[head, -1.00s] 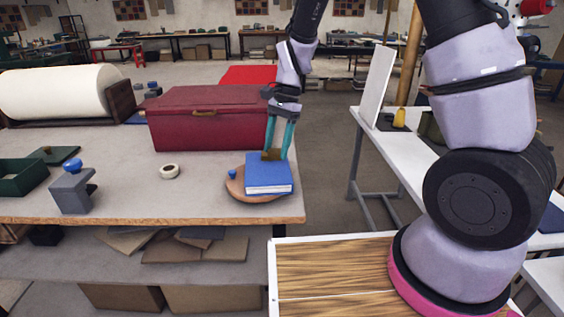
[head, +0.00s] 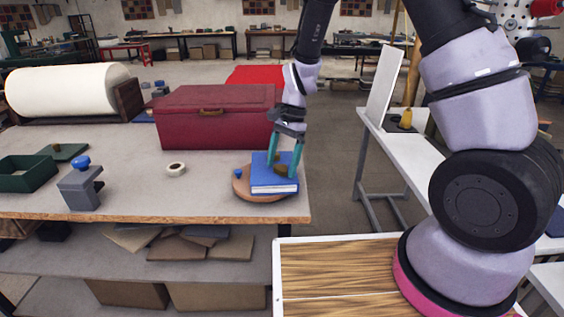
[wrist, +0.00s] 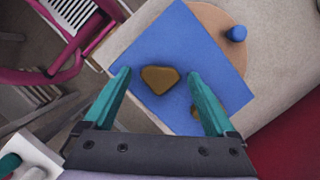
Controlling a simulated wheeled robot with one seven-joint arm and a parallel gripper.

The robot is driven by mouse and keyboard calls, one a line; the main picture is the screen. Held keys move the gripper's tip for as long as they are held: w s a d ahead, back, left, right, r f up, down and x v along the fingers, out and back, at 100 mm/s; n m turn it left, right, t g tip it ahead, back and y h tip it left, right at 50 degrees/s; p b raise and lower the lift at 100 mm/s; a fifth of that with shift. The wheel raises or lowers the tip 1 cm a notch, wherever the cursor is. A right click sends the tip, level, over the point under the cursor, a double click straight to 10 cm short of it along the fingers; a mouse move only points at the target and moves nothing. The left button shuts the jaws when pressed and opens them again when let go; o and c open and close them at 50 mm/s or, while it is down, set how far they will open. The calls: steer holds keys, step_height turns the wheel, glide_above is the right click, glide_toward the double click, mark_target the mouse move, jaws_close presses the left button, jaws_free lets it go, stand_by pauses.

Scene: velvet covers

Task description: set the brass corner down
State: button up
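The blue book (head: 266,184) lies on a round wooden board (head: 240,187) near the bench's right end. The brass corner (head: 281,169) shows over the book's cover. In the wrist view the brass corner (wrist: 160,79) lies between my fingertips, with gaps on both sides. My gripper (head: 282,171) is open above the book; it also shows open in the wrist view (wrist: 159,74). A second brass-coloured patch (wrist: 195,110) on the book is partly hidden by the right finger. I cannot tell whether the brass corner rests fully flat on the cover.
A small blue knob (head: 238,173) stands on the board beside the book. A dark red chest (head: 210,117) stands behind. A white tape roll (head: 175,169) and a grey block with a blue knob (head: 81,186) are left. The bench's front middle is clear.

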steer(key=v, duration=1.3)
steer(key=s+d+r+n+t+y, duration=0.15)
steer(key=s+d+r+t, duration=0.25)
steer(key=d+r, duration=0.75)
steer(key=s+d+r+n+t+h, duration=0.1)
steer(key=s+d+r+n+t, duration=0.1)
steer(key=s+d+r, duration=0.1)
steer(key=s+d+r+n+t+h, duration=0.1)
steer(key=s+d+r+n+t, duration=0.1)
steer(key=s, duration=0.6)
step_height(320, 180, up, 3)
steer(key=d+t, duration=0.1)
steer(key=d, duration=0.1)
steer(key=shift+s+d+r+t, duration=0.25)
steer(key=shift+s+t, duration=0.05)
steer(key=shift+s, duration=0.05)
